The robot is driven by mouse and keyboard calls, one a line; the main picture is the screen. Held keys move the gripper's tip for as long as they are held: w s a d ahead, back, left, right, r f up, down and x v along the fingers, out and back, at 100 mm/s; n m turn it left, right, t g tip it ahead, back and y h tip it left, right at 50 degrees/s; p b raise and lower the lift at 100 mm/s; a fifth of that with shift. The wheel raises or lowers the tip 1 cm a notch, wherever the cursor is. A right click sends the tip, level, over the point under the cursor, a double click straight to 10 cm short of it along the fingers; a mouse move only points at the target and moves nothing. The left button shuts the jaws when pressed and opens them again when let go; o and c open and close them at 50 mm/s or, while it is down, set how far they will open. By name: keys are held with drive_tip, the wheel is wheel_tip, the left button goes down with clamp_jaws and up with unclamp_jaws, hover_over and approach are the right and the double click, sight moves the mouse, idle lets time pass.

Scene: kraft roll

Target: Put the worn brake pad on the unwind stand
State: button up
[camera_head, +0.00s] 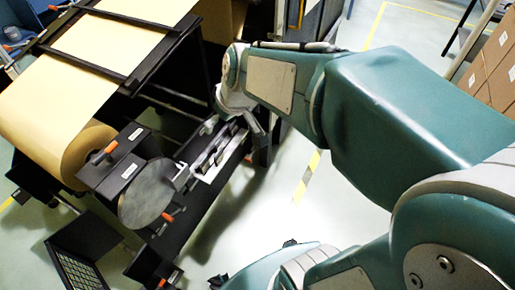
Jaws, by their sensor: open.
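Dark parts lie in or beside the tray, close below the gripper; I cannot tell whether one is the worn brake pad. The unwind stand (112,165) is the dark frame at the left around the brown kraft roll (85,152). A round dark disc (147,193) is on its near side, with a small pale bracket (182,176) at its edge.
Orange-handled knobs (106,151) stick out around the stand. A dark panel with a grid (80,270) is at the lower left. Stacked cartons (490,70) stand at the right. The pale floor (270,220) with yellow-black tape is open beside the machine.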

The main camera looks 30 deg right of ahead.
drive_tip(key=s+d+r+m+t+h, duration=0.1)
drive_tip(key=s+r+m, duration=0.2)
drive_tip(key=s, duration=1)
drive_tip(key=shift+s+d+r+h, duration=0.2)
drive_tip(key=shift+s+d+h, duration=0.15)
drive_tip(key=shift+d+h, duration=0.05)
